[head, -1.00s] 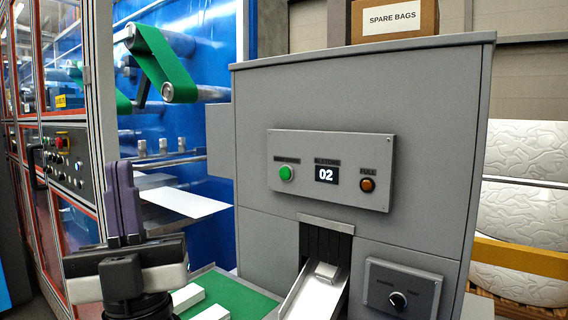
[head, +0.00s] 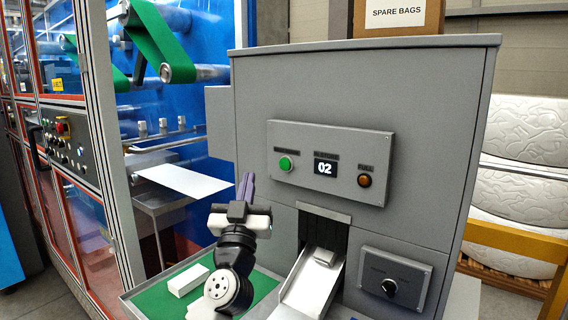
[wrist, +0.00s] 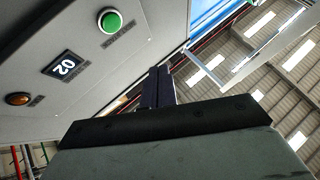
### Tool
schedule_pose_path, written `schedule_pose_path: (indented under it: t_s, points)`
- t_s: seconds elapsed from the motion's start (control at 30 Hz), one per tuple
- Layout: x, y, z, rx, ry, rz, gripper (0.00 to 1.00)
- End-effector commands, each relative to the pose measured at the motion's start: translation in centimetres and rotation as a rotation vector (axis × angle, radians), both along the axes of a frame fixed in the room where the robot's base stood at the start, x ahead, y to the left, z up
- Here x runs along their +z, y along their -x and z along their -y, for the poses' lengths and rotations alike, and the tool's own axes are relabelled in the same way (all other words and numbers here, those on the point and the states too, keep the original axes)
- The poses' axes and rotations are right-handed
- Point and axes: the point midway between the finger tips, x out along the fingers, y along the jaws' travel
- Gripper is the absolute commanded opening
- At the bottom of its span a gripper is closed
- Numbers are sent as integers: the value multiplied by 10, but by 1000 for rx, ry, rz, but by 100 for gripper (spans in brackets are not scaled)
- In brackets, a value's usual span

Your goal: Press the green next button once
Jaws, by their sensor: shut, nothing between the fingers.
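The green button (head: 286,164) is on the left of a grey control panel on the front of a grey machine. It also shows in the wrist view (wrist: 110,20), at the top left of the fingers. My gripper (head: 246,184) is in front of the machine, lower left of the button, with its purple-grey fingers pointing up. The fingers are together and empty. In the wrist view my fingertips (wrist: 159,72) are apart from the button and the panel.
The panel also has a display (head: 325,168) reading 02 and an orange button (head: 364,180). Below are a metal chute (head: 312,279), a dark knob (head: 389,288) and a green tray surface (head: 185,304) with a white block (head: 188,280). A box marked SPARE BAGS (head: 398,16) sits on top.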

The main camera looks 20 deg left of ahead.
Motion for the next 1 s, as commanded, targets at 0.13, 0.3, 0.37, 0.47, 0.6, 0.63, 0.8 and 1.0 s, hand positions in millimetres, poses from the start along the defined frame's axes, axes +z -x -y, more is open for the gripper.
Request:
schedule_pose_path:
  t_s: [0.13, 0.3, 0.37, 0.47, 0.6, 0.63, 0.8, 1.0]
  points:
    - [0, 0, 1, -1, -1, 1, 0]
    - [1, -10, 5, -3, -1, 1, 0]
    - [1, -16, 7, -3, -2, 0, 0]
    - [1, -29, 13, -4, -3, 1, 0]
    - [1, -49, 19, -4, -1, 0, 0]
    - [1, -52, 20, -3, -2, 1, 0]
    - [-1, -71, 27, -3, 1, 3, 0]
    - [0, -81, 30, -2, -1, 2, 0]
